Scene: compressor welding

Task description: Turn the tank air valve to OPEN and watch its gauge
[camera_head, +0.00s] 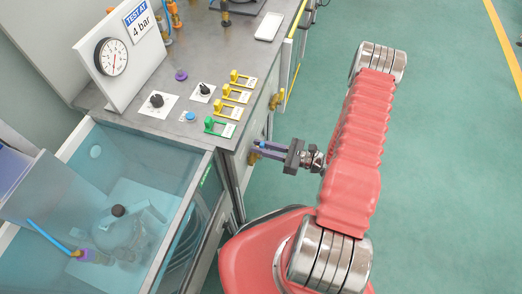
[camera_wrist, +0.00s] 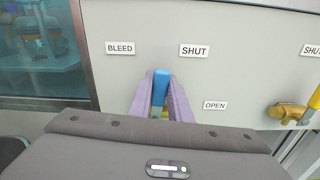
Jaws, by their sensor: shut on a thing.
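The blue valve handle (camera_wrist: 160,86) stands out from the grey cabinet front in the wrist view, pointing up the picture between the BLEED label (camera_wrist: 120,48) and the SHUT label (camera_wrist: 194,50). The OPEN label (camera_wrist: 214,105) is lower right of it. My gripper (camera_wrist: 160,100) is shut on the handle, one purple finger on each side; the valve's body is mostly hidden. In the head view, my gripper (camera_head: 258,147) reaches left to the cabinet front. A round white gauge (camera_head: 111,57) is on the upright panel; its reading is too small to tell.
The bench top carries yellow levers (camera_head: 234,95), a green lever (camera_head: 219,127) and black knobs (camera_head: 157,100). A clear-walled tank (camera_head: 110,200) is at lower left. Another brass and yellow valve (camera_wrist: 290,112) is right of my gripper. The green floor (camera_head: 450,180) at right is clear.

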